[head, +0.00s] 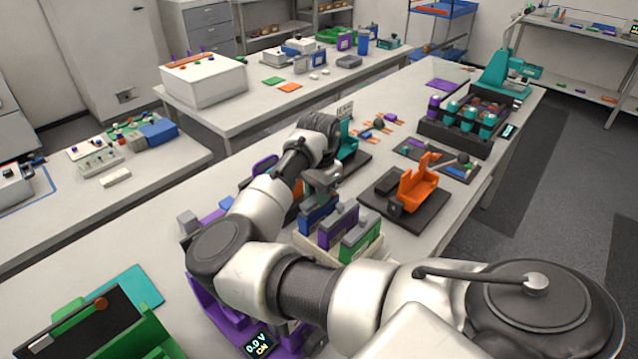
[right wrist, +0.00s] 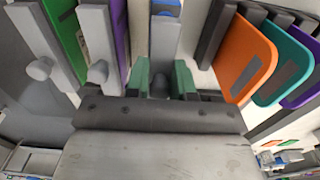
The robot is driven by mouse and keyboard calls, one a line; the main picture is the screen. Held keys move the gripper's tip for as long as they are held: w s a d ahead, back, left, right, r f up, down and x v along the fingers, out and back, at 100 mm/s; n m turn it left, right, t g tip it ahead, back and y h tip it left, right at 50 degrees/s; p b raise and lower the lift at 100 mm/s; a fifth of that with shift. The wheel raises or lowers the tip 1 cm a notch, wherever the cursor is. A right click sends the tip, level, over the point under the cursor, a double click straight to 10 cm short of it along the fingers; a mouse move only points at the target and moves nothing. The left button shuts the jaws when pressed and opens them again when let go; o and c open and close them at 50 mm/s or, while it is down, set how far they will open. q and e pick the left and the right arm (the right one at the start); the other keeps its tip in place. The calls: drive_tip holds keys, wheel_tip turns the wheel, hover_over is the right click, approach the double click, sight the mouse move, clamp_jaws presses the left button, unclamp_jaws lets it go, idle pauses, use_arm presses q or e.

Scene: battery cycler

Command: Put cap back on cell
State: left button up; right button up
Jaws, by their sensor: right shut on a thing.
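My right gripper (head: 324,184) is over the blue cell (head: 314,217), at the left end of a pale rack (head: 321,252). In the right wrist view its green fingers (right wrist: 161,80) are shut on the small grey knob of a cap. The cap's grey bar (right wrist: 163,42) lies in line with the blue cell (right wrist: 166,8). I cannot tell whether the cap touches the cell. A purple cell (head: 338,231) and a green cell (head: 360,243) stand beside it, each with a grey knobbed cap. My left gripper is not in view.
Orange (right wrist: 245,55), teal (right wrist: 283,68) and purple (right wrist: 302,92) cells stand close on the right in the wrist view. An orange fixture (head: 418,185) stands right of the rack. A purple device with a display (head: 258,346) sits in front, partly behind my arm.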

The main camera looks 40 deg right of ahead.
drive_tip(key=shift+f+p, duration=0.15)
drive_tip(key=shift+p, duration=0.85)
idle(1.2)
drive_tip(key=shift+f+p, duration=0.3)
drive_tip(key=shift+f, duration=0.15)
idle(0.6)
idle(0.3)
drive_tip(key=o, duration=1)
drive_tip(key=shift+o, duration=0.4)
drive_tip(key=o, duration=0.4)
